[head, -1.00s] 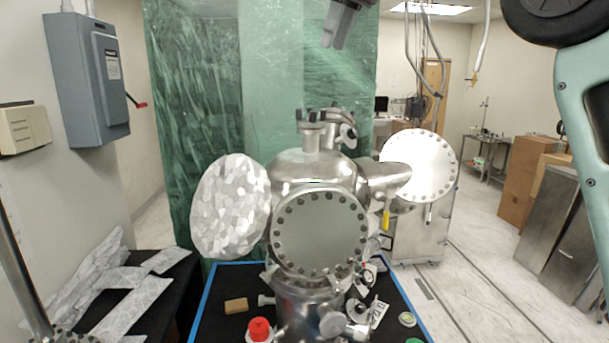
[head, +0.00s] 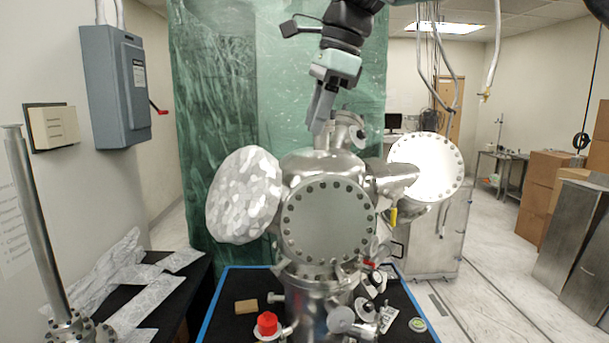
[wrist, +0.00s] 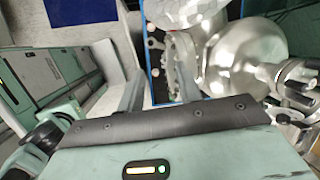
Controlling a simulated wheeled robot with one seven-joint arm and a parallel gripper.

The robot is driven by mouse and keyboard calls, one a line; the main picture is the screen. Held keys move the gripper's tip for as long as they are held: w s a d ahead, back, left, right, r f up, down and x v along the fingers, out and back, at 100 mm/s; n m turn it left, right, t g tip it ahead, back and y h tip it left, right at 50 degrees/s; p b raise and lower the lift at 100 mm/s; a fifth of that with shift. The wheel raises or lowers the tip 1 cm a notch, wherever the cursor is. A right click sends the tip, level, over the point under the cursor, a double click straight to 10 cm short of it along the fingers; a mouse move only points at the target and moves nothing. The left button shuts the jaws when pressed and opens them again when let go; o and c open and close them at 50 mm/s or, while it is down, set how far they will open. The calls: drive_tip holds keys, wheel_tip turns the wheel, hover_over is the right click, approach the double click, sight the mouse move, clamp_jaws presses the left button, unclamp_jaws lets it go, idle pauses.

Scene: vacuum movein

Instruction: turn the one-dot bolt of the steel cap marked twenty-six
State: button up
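The steel vacuum chamber (head: 308,163) stands in the middle of the head view. It has a big round flange ringed with bolts (head: 328,222) at the front, a bright bolted disc (head: 425,166) at right and short ports on top. My gripper (head: 321,132) points down at the top port, whose upper part it hides. In the wrist view its two fingers (wrist: 157,85) are apart, with a bolted steel rim close to the right one. I cannot tell whether they touch anything. I cannot read a twenty-six or make out a one-dot bolt in either view.
A foil-covered disc (head: 244,195) sticks out left of the chamber. A red-capped part (head: 267,323), a tan block (head: 246,306) and small fittings lie on the blue-edged black table (head: 230,284). A side port (head: 349,132) rises just right of my gripper. Boxes (head: 550,170) stand far right.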

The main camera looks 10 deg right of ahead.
drive_tip(key=s+a+f+n+b, duration=0.2)
drive_tip(key=s+a+f+n, duration=0.1)
drive_tip(key=f, duration=0.5)
drive_tip(key=shift+s+n+g, duration=0.25)
drive_tip(key=shift+n+g, duration=0.05)
drive_tip(key=shift+n, duration=0.5)
drive_tip(key=shift+a, duration=0.1)
